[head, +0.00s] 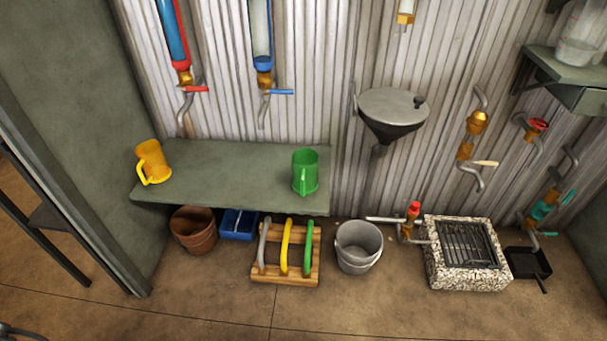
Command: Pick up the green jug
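The green jug (308,172) stands upright near the right end of a grey-green bench (225,182) against the corrugated wall. Its handle faces the front, toward me. Nothing touches it or stands directly beside it on the bench. My gripper does not show in the head view.
A yellow jug (153,161) stands at the bench's left end. Below are a terracotta pot (195,230), blue box (238,225), wooden rack (285,283) with coloured curved handles, and grey bucket (358,247). A funnel basin (392,106) stands right. The front floor is mostly clear.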

